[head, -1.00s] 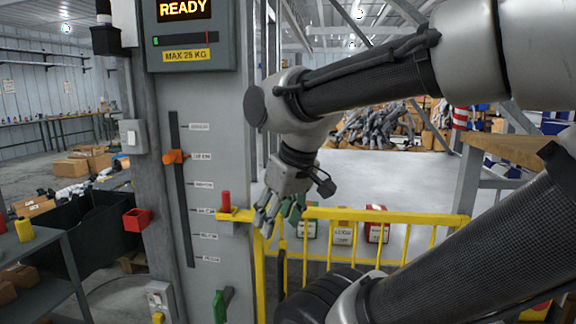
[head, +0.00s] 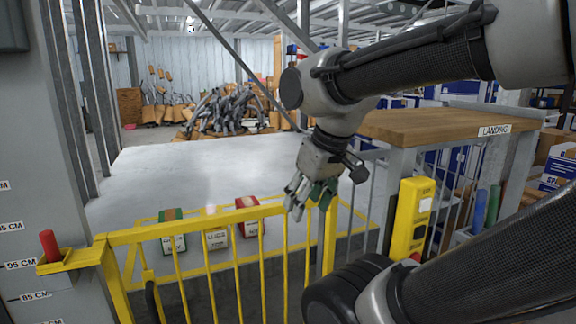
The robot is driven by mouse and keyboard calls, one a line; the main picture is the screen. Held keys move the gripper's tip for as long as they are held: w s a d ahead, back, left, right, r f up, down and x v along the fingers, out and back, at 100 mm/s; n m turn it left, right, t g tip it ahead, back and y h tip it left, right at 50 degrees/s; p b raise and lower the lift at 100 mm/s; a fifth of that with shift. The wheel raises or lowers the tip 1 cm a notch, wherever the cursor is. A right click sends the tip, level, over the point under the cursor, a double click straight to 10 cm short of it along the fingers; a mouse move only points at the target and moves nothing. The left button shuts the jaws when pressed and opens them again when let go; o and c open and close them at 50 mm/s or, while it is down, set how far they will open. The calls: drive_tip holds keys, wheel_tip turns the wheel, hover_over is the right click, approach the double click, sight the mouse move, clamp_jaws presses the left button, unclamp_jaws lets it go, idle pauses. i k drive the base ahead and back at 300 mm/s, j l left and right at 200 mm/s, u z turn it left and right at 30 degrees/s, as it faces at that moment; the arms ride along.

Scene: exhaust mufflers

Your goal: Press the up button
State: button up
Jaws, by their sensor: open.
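A yellow control box (head: 411,218) stands upright on the right, beside the railing and in front of the landing. It carries small pale labels and a red part low down, partly hidden by my arm. I cannot tell which part of it is the up button. My gripper (head: 310,203) is open and empty, pointing down over the yellow railing. It is to the left of the control box and apart from it in the picture.
A yellow gate railing (head: 200,233) crosses the front. Behind it, green, white and red blocks (head: 215,238) stand on the floor. A wooden landing table (head: 440,127) is at the right. A grey column with a height scale (head: 20,215) and red peg (head: 49,245) is at the left.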

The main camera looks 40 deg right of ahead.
sight(426, 203)
drive_tip(key=k+z, duration=0.4)
drive_tip(key=z, duration=0.15)
drive_tip(key=i+z, duration=0.15)
drive_tip(key=z, duration=0.25)
drive_tip(key=i+j+z, duration=0.1)
drive_tip(key=z, duration=0.35)
